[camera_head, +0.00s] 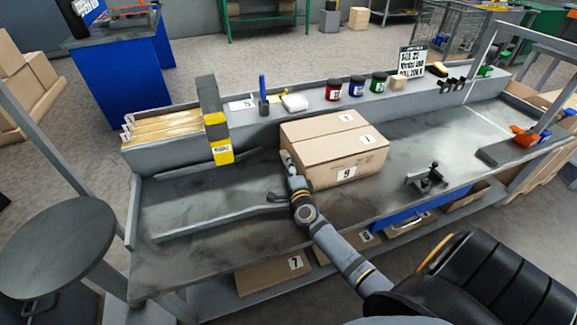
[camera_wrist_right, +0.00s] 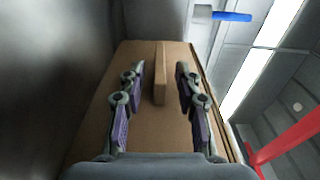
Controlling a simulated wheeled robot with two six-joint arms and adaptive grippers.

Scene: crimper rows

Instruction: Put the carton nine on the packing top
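Carton nine (camera_head: 315,172) is a closed brown cardboard box with a "9" label on its front side and other labels on top. It rests on the grey packing top (camera_head: 385,200), near the middle, against the raised back ledge. My right gripper (camera_head: 289,163) is at the carton's left side. In the right wrist view, the carton's brown face (camera_wrist_right: 150,125) fills the middle, and the right gripper's fingers (camera_wrist_right: 158,85) are spread wide in front of it. I cannot tell whether they touch it. My left gripper is not in view.
A yellow and grey post (camera_head: 217,130) stands left of the carton. Red, blue and green jars (camera_head: 356,86) line the back ledge. A dark clamp-like tool (camera_head: 428,179) is right of the carton. Cartons lie on the shelf below (camera_head: 272,275). A black chair (camera_head: 490,285) is in front.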

